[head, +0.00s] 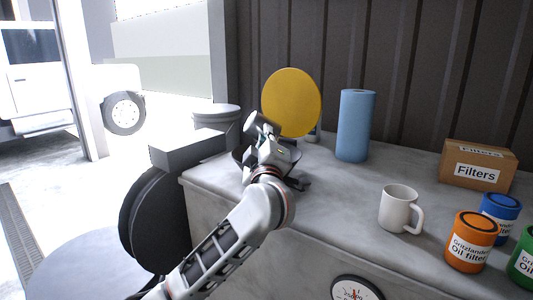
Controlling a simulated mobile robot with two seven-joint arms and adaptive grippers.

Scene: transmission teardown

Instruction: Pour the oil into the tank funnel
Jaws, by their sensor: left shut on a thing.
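My left gripper (272,160) is above the left end of the grey worktop, its fingers partly hidden by its own wrist. It is shut on a round yellow thing (292,102), which stands up on edge with a flat face towards me. I take this for the oil container; its contents are hidden. A large dark round shape (155,218) is left of the worktop, partly behind my arm; I cannot tell if it is the tank funnel. My right gripper is out of view.
On the worktop (335,195) stand a blue paper roll (355,125), a white mug (397,209), a Filters box (478,165), and orange (469,243), blue (500,212) and green (525,258) oil filter cans. A round gauge (356,289) is below the front edge.

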